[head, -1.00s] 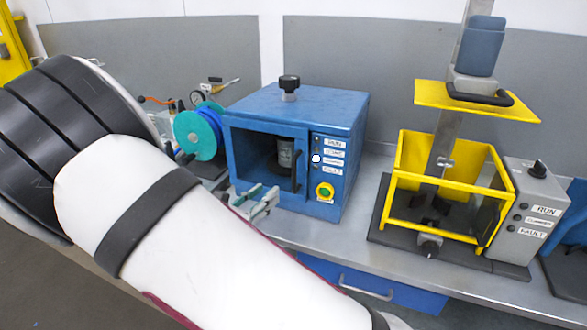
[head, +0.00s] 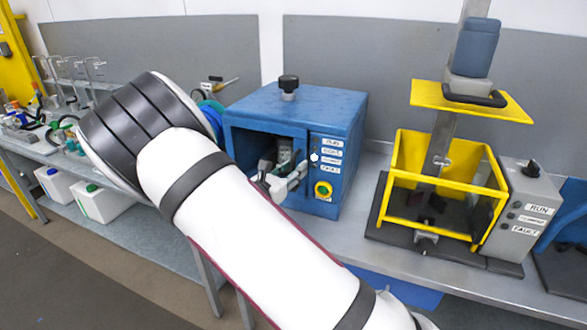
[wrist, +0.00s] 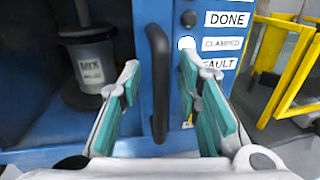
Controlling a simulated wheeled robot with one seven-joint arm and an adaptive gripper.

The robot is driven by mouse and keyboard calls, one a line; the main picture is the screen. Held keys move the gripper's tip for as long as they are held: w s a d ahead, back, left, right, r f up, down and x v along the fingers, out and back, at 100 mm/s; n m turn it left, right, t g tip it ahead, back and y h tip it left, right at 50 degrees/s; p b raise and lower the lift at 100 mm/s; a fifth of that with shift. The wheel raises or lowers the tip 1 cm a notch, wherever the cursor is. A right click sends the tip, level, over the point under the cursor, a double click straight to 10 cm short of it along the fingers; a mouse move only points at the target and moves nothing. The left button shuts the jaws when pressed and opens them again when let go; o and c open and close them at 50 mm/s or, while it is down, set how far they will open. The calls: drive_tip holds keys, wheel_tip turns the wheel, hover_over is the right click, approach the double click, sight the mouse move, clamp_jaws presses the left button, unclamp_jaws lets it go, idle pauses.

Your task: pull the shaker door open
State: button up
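The shaker is a blue box (head: 315,105) on the bench, with a black knob on top. Its front door has a vertical black handle (wrist: 158,85) at its right edge, beside the control strip. The door looks closed in the wrist view. My gripper (wrist: 158,66) is open, with one teal-padded finger on each side of the handle; I cannot tell whether either touches it. In the head view my gripper (head: 281,180) is at the shaker's front and hides the handle. A container labelled MIX (wrist: 88,62) shows inside the shaker.
A yellow guarded machine (head: 440,190) with a grey control box (head: 530,205) stands to the right. A teal spool (head: 211,112) is partly hidden behind my arm. Lab items crowd the left bench (head: 75,165). A strip of bench right of the shaker is clear.

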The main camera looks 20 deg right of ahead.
drive_tip(key=shift+c, duration=0.5)
clamp_jaws()
